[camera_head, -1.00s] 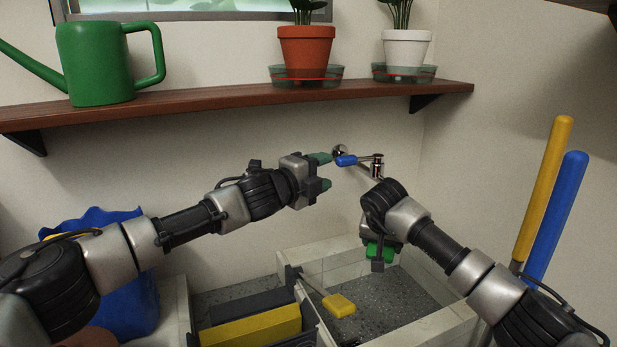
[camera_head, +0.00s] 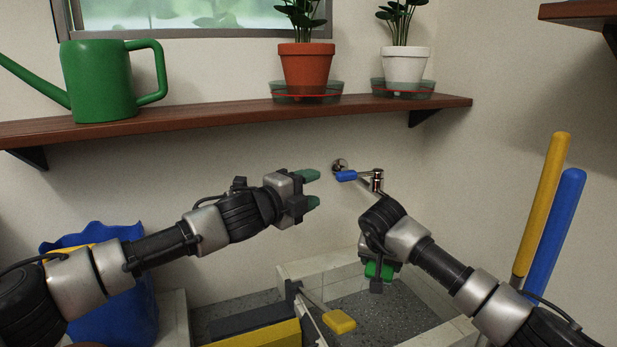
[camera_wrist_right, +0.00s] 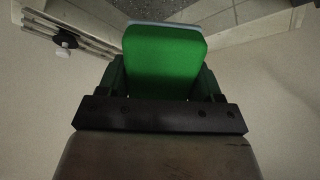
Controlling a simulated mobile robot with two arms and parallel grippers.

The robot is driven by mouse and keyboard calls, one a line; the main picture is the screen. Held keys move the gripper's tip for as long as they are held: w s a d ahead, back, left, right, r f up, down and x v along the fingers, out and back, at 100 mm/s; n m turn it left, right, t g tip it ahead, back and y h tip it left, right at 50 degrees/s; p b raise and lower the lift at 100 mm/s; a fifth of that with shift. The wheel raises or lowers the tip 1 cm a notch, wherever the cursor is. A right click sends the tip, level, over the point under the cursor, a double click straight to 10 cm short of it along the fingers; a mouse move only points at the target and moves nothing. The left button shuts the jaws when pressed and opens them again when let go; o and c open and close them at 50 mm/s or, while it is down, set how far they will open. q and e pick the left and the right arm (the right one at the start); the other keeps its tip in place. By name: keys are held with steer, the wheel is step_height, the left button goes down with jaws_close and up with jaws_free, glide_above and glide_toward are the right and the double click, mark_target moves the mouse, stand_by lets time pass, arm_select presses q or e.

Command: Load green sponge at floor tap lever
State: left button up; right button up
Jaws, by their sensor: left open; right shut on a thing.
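The tap (camera_head: 376,181) is on the back wall, with a blue lever (camera_head: 346,176) pointing left. My left gripper (camera_head: 313,188) is open and empty, its green-tipped fingers a little left of the lever and apart from it. My right gripper (camera_head: 378,277) is shut on the green sponge (camera_head: 372,270) below the tap, above the stone basin. In the right wrist view the sponge (camera_wrist_right: 164,62) sits between both fingers, with a pale layer along its far edge.
The basin's pale rim (camera_head: 325,262) surrounds a speckled floor. A yellow scrubber (camera_head: 339,321) lies at its left side. A blue bucket (camera_head: 128,305) stands left. Yellow (camera_head: 543,200) and blue (camera_head: 556,225) handles stand right. A wooden shelf (camera_head: 220,120) spans above.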

steer(key=s+a+p, duration=0.2)
steer(key=s+p, duration=0.1)
steer(key=s, duration=0.3)
steer(key=shift+a, duration=0.35)
steer(key=shift+r, duration=0.1)
stand_by(1.1)
steer(key=s+a+r+p, duration=0.2)
steer(key=s+r+p, duration=0.2)
steer(key=shift+s, duration=0.3)
steer(key=shift+f, duration=0.1)
stand_by(1.0)
